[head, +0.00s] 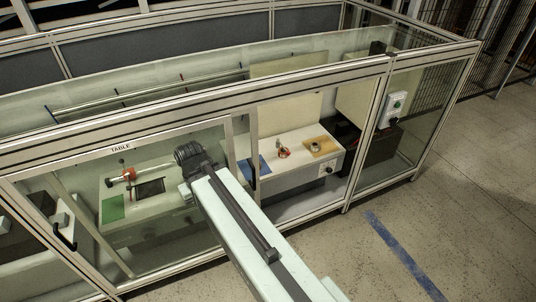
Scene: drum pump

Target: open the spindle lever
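My arm reaches up from the bottom of the head view to the front of a long glazed enclosure. Its dark end (190,155) is in front of or in the opening by the left bench; I cannot tell which. I cannot make out gripper fingers there, nor whether they are open or shut. Left of the arm's end, a small red and white fitting (125,175) lies on the left bench. It is apart from the arm's end in the picture. I cannot identify the spindle lever for certain at this size.
The left bench also has a green mat (113,208) and a dark rectangular patch (150,188). A right bench holds a blue mat (262,166), a small red item (283,152) and a tan board (320,146). Frame posts stand between bays. Floor at right is clear, with blue tape (400,252).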

